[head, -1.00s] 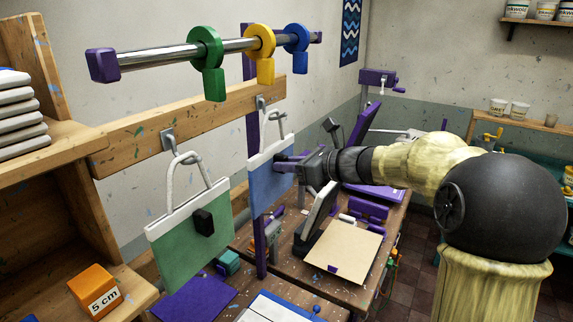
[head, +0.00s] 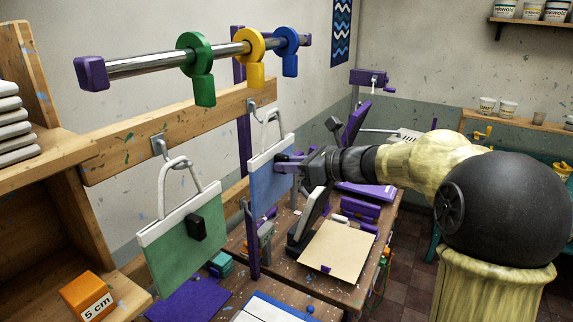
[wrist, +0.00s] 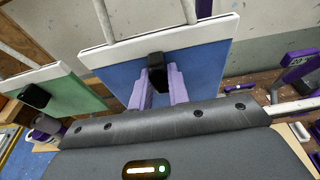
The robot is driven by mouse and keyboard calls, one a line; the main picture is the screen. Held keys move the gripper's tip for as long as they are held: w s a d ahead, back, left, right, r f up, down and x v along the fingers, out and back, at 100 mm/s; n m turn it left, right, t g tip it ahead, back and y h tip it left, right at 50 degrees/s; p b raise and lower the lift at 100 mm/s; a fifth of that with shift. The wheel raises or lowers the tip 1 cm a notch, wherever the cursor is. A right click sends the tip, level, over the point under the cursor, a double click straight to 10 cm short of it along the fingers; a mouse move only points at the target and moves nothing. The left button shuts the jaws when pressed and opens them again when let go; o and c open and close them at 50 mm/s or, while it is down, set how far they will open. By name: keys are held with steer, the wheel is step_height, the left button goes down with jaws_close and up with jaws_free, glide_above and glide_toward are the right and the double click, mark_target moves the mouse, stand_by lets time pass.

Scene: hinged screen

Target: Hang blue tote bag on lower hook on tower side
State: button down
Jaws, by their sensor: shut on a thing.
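The blue tote bag (head: 270,182) has a white top band and a pale loop handle (head: 268,118). My gripper (head: 284,161) is shut on the black block on the bag's face. In the wrist view the purple fingers (wrist: 158,86) pinch this block, and the blue bag (wrist: 190,70) hangs upright before them. The handle top is close to a grey hook (head: 250,105) on the wooden rail. I cannot tell whether the handle is over that hook; its top is out of the wrist view.
A green bag (head: 182,248) hangs from another rail hook (head: 158,145) at left. A metal bar with green, yellow and blue rings (head: 290,45) runs above. A purple post (head: 247,225) stands beside the blue bag. A cluttered bench (head: 350,292) lies below.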

steer(key=shift+s+d+r, duration=0.3)
steer(key=shift+d, duration=0.2)
steer(key=shift+s+d+r, duration=0.2)
steer(key=shift+s+d, duration=0.05)
steer(key=shift+d, duration=0.05)
steer(key=shift+d+p, duration=0.1)
steer(key=shift+p, duration=0.2)
steer(key=shift+p+v, duration=0.3)
steer(key=shift+v, duration=2.25)
steer(key=shift+f, duration=0.2)
